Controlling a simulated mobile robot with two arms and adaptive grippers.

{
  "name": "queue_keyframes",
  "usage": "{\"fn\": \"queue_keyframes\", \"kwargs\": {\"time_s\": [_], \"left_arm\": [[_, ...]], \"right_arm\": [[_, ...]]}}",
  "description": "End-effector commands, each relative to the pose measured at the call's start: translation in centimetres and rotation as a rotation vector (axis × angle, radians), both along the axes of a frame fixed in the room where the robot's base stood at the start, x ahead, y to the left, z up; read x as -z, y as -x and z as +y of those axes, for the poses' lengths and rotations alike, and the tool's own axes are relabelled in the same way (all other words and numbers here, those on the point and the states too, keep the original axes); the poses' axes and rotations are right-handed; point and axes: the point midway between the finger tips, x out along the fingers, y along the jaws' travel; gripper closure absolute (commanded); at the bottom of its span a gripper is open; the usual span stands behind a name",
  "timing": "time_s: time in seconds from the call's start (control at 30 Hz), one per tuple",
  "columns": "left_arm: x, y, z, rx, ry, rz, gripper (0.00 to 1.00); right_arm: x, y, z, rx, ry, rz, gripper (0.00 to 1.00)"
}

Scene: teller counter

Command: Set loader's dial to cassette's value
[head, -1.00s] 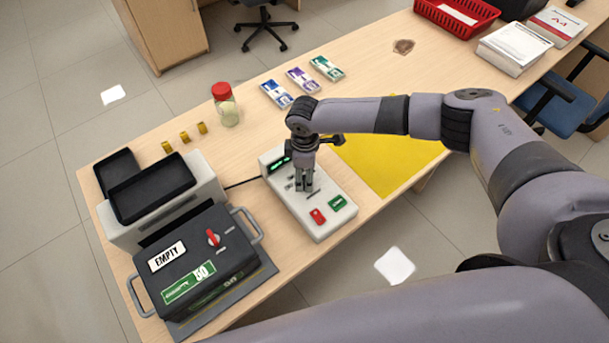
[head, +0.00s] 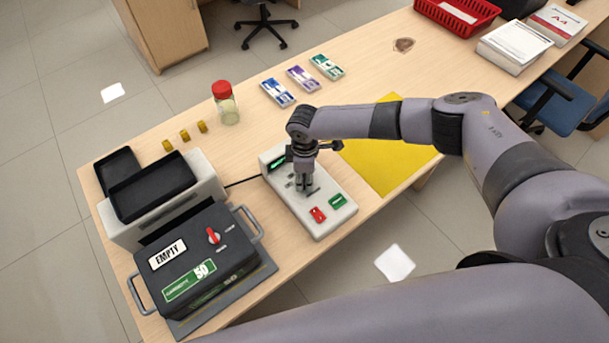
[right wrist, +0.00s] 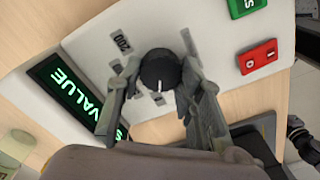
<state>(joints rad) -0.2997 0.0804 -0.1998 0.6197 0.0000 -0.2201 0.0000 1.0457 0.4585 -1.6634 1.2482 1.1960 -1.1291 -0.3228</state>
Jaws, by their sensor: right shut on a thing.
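The loader (head: 325,222) is a pale box on the counter with a green-lit display (right wrist: 75,92) whose letters include "VALUE". Its black round dial (right wrist: 160,68) has a white pointer line and small value labels around it; one reads "200". My right gripper (right wrist: 155,80) has its fingers on both sides of the dial and is shut on it. In the head view my right gripper (head: 304,186) points down over the loader and hides the dial. The dark cassette (head: 200,260) lies at the left, with an "EMPTY" label, a green band reading "50" and a red knob. My left gripper is out of view.
The loader has a red button (head: 318,214) and a green button (head: 338,201). Black trays (head: 152,190) on a grey machine stand behind the cassette. A red-lidded jar (head: 226,105), banknote packs (head: 303,79) and a yellow mat (head: 385,165) are nearby.

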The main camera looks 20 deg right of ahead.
Motion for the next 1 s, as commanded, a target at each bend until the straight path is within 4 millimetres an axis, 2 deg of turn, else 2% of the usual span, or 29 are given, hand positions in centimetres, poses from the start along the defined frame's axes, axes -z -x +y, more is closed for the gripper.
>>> {"fn": "queue_keyframes", "kwargs": {"time_s": [0.3,0.67,1.0], "left_arm": [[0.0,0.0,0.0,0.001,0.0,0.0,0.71],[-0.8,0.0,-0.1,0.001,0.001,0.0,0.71],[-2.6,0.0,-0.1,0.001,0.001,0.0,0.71]], "right_arm": [[0.0,0.0,0.0,0.0,0.0,0.0,0.94],[-0.2,0.0,0.0,0.083,-0.001,0.002,0.94],[-0.2,0.1,0.0,0.337,-0.001,0.004,0.94]]}}
